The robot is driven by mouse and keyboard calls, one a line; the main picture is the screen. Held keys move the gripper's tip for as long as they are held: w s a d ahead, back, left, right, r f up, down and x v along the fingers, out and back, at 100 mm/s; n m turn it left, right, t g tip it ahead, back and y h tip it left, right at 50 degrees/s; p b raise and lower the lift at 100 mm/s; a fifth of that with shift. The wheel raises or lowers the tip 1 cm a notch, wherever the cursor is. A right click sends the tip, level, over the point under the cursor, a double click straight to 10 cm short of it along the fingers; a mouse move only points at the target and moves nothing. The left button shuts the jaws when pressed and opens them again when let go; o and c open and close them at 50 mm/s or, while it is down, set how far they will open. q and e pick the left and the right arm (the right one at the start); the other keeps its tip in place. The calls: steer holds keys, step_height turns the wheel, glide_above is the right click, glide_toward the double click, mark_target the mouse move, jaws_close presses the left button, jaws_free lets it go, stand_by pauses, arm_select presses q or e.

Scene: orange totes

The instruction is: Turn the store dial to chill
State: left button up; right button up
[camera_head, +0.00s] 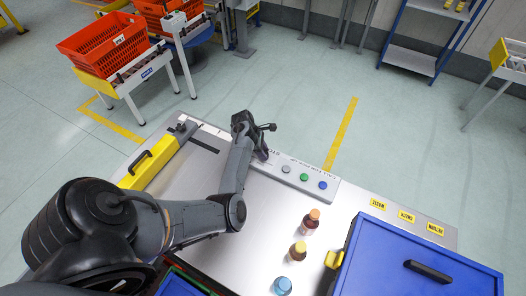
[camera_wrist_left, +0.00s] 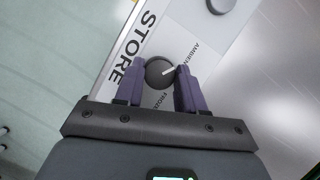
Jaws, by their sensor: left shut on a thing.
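The store dial (camera_wrist_left: 158,72) is a round dark knob with a white pointer line, on a light panel beside the large word STORE (camera_wrist_left: 132,48). In the left wrist view, the pointer is aimed right and slightly up, close to the right finger. The label AMBIENT (camera_wrist_left: 202,54) is at the upper right and FROZEN, partly covered, is below the dial; I cannot see a chill label. My left gripper (camera_wrist_left: 161,78) has its fingers on either side of the dial and is shut on it. In the head view, my left gripper (camera_head: 262,153) is at the panel and hides the dial.
Grey, green (camera_head: 304,177) and blue buttons lie on the panel right of my gripper. Several small bottles (camera_head: 309,222) stand on the metal table. A blue box (camera_head: 420,262) is at the right, and a yellow block with a black handle (camera_head: 150,163) is at the left.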

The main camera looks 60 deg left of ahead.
arm_select(q)
steer(key=shift+r, duration=0.1)
steer(key=shift+a+r+m+g+h+p, duration=0.1)
steer(key=shift+m+g+h+p, duration=0.3)
steer(key=shift+m+p, duration=0.75)
steer(key=m+g, duration=0.1)
steer(key=m, duration=0.2)
steer(key=shift+w, duration=0.1)
steer(key=shift+m+g+h+p, duration=0.3)
steer(key=shift+m+g+p, duration=0.1)
steer(key=shift+m, duration=0.85)
steer(key=shift+w+f+m+g+b, duration=0.15)
steer(key=shift+m+g, duration=0.25)
steer(key=shift+m, duration=0.55)
steer(key=shift+f+m+g+b, duration=0.15)
steer(key=shift+m+g, duration=0.25)
steer(key=shift+m, duration=0.55)
steer(key=shift+r, duration=0.1)
steer(key=o, duration=1)
